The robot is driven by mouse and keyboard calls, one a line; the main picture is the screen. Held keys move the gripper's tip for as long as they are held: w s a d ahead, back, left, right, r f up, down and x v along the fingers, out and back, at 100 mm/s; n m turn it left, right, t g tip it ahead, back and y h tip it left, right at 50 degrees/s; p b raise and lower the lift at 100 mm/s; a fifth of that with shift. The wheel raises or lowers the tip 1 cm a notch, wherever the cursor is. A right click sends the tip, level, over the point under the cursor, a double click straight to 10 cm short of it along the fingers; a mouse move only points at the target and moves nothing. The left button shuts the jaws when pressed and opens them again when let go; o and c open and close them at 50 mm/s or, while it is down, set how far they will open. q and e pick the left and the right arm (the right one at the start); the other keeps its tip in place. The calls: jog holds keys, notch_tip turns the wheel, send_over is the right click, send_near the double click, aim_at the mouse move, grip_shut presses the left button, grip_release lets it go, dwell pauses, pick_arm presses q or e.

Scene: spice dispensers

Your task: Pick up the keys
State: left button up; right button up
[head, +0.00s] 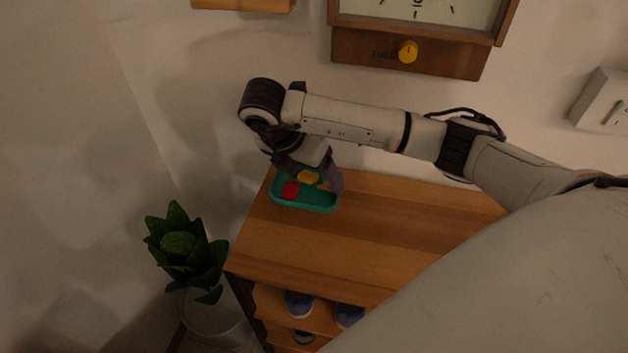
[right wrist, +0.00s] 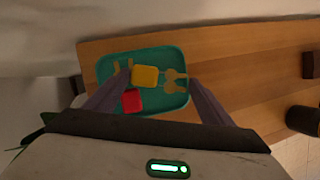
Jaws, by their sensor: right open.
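The keys (right wrist: 176,82) are brass-coloured and lie in a teal tray (right wrist: 172,54), with a yellow tag (right wrist: 145,76) beside them and a red tag (right wrist: 132,100) nearby. In the head view the yellow tag (head: 309,177) and red tag (head: 290,190) show in the tray (head: 318,206), while the keys are mostly hidden by my gripper. My right gripper (right wrist: 158,82) is open over the tray, its fingers on either side of the yellow tag and keys. It also shows in the head view (head: 314,178). My left gripper is out of view.
The tray sits at the far left end of a wooden cabinet top (head: 370,235); the top right of it is bare. Shoes (head: 299,304) stand on the shelf below. A potted plant (head: 180,245) stands left. A clock box (head: 410,50) hangs on the wall.

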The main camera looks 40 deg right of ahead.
aim_at(313, 184)
jog(key=c, duration=0.8)
jog(key=shift+r, duration=0.15)
notch_tip(313, 184, up, 10)
jog(key=p, duration=0.2)
jog(key=shift+p, duration=0.35)
